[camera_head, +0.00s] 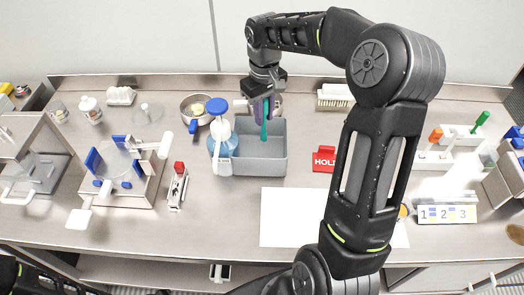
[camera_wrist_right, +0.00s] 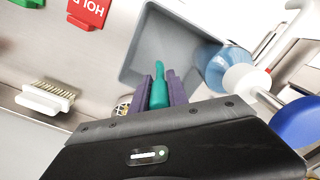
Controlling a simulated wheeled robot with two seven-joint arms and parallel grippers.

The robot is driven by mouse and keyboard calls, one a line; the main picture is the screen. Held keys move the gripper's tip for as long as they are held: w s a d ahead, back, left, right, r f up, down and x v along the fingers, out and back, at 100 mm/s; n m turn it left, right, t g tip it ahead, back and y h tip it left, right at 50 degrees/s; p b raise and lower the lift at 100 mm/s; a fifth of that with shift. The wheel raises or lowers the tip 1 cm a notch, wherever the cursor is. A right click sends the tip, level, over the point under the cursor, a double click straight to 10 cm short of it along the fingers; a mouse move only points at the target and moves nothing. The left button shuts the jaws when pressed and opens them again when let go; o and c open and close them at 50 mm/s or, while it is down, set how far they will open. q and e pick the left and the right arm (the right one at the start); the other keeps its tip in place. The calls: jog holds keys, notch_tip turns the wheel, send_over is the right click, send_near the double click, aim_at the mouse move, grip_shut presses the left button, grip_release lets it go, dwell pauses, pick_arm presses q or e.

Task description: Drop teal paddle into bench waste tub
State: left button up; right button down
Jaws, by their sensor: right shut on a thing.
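The teal paddle (camera_head: 264,131) hangs roughly upright from my right gripper (camera_head: 264,106), which is shut on it. In the head view its lower end shows against the inside of the grey bench waste tub (camera_head: 261,168). In the right wrist view the teal paddle (camera_wrist_right: 159,68) sticks out between the purple fingers of my right gripper (camera_wrist_right: 158,90), with the grey tub (camera_wrist_right: 138,62) beyond it. I cannot tell how far the tip is above the tub floor. My left gripper is not in view.
A blue-topped pump bottle (camera_head: 219,137) stands against the tub's left side. A white sheet (camera_head: 290,217) lies in front. A metal pan (camera_head: 197,108) sits back left.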

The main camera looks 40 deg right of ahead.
jog(key=c, duration=1.2)
grip_release()
jog(key=shift+r, duration=0.15)
notch_tip(320, 180, up, 8)
jog(key=shift+f+b, duration=0.2)
jog(key=shift+b, duration=0.45)
jog(key=shift+f, duration=0.1)
